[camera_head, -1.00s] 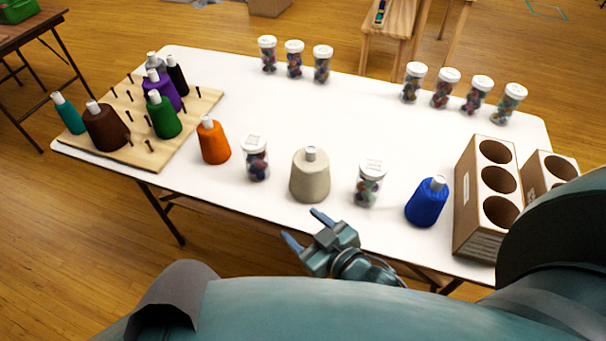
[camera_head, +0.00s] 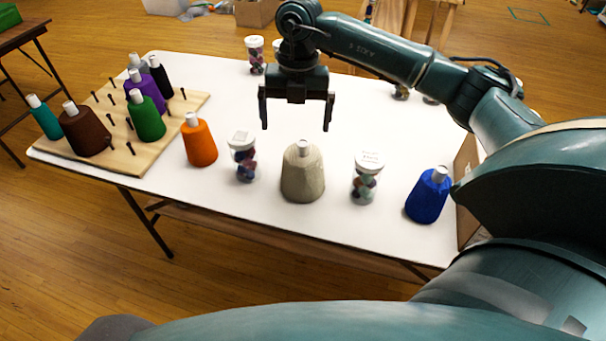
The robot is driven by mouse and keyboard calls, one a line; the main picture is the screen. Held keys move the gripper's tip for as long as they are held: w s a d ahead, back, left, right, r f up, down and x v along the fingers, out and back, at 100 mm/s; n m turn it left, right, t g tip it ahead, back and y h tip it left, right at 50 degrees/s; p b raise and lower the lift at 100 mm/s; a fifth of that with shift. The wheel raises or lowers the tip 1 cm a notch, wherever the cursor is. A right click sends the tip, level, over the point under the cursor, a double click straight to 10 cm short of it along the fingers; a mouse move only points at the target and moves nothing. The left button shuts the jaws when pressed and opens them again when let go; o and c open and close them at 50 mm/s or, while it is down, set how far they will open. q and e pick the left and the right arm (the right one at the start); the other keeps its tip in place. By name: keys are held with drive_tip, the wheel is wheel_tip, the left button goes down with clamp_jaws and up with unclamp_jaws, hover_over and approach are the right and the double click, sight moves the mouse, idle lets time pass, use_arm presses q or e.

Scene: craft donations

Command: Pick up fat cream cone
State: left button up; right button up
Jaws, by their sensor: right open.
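The fat cream cone (camera_head: 302,178) stands upright on the white table near its front edge, with a pale tip on top. It is between two clear jars with white lids. My right gripper (camera_head: 297,122) is open and empty, pointing down. Its two dark fingers are spread above the table, behind and above the cone in the picture, and apart from it. My left gripper is not in view.
A jar (camera_head: 242,158) stands left of the cone and another jar (camera_head: 366,178) right of it. An orange cone (camera_head: 198,143) and a blue cone (camera_head: 428,197) stand farther out. A pegboard (camera_head: 124,158) holds several cones. My right arm hides the table's right side.

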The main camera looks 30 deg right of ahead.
sight(303, 156)
drive_tip(key=shift+w+d+f+m+h, duration=0.1)
drive_tip(key=shift+d+f+m+h, duration=0.1)
drive_tip(key=shift+d, duration=0.3)
drive_tip(key=shift+d+f+m+h, duration=0.1)
drive_tip(key=shift+d+f+h, duration=0.1)
drive_tip(key=shift+d, duration=0.25)
wheel_tip(303, 156, down, 6)
drive_tip(key=shift+a+r, duration=0.1)
drive_tip(key=shift+r, duration=0.1)
drive_tip(key=shift+f+p, duration=0.6)
drive_tip(key=shift+f, duration=2.4)
drive_tip(key=shift+c, duration=0.3)
drive_tip(key=shift+w+r, duration=0.1)
drive_tip(key=c, duration=0.9)
